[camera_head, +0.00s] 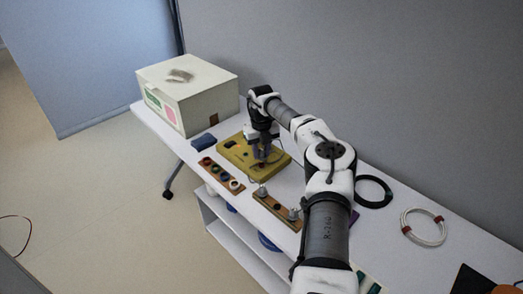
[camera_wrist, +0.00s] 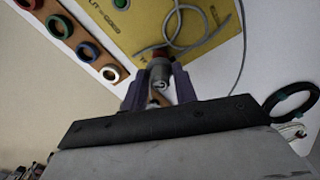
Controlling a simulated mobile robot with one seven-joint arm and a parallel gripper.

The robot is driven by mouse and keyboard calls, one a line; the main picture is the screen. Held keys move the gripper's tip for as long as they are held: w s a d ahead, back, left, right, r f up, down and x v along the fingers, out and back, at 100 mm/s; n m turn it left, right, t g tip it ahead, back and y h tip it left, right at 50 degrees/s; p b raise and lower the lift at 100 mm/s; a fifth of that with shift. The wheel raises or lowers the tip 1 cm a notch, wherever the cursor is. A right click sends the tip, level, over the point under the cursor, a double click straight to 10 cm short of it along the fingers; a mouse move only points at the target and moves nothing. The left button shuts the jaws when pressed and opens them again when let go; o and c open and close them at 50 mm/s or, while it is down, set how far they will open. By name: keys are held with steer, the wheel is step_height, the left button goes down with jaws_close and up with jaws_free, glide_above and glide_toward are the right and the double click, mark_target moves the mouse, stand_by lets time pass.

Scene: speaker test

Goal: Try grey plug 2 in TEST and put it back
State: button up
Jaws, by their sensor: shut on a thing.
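My gripper (camera_wrist: 159,92) is shut on a grey plug (camera_wrist: 160,73), which shows between its fingers in the wrist view. The plug is at the edge of the yellow board (camera_wrist: 209,38), with a reddish part just beyond it. Whether it is seated in a socket I cannot tell. A grey cable (camera_wrist: 168,27) loops over the board. In the head view my gripper (camera_head: 263,151) is over the yellow board (camera_head: 231,158) and hides the plug. A brown strip (camera_head: 272,205) nearer the front edge holds two grey plugs (camera_head: 262,191) (camera_head: 293,213) with a gap between them.
A strip with several coloured rings (camera_head: 222,174) lies left of the plug strip. A white box (camera_head: 190,90) stands at the back left, with a blue block (camera_head: 204,142) before it. Black (camera_head: 373,191) and white (camera_head: 424,227) cable coils lie on the right.

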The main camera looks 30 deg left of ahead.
steer(key=shift+f+b, duration=0.4)
steer(key=shift+f, duration=0.5)
steer(key=o, duration=1.1)
steer(key=shift+c, duration=0.2)
steer(key=shift+r, duration=0.1)
steer(key=shift+r+p, duration=2.6)
steer(key=shift+r, duration=1.1)
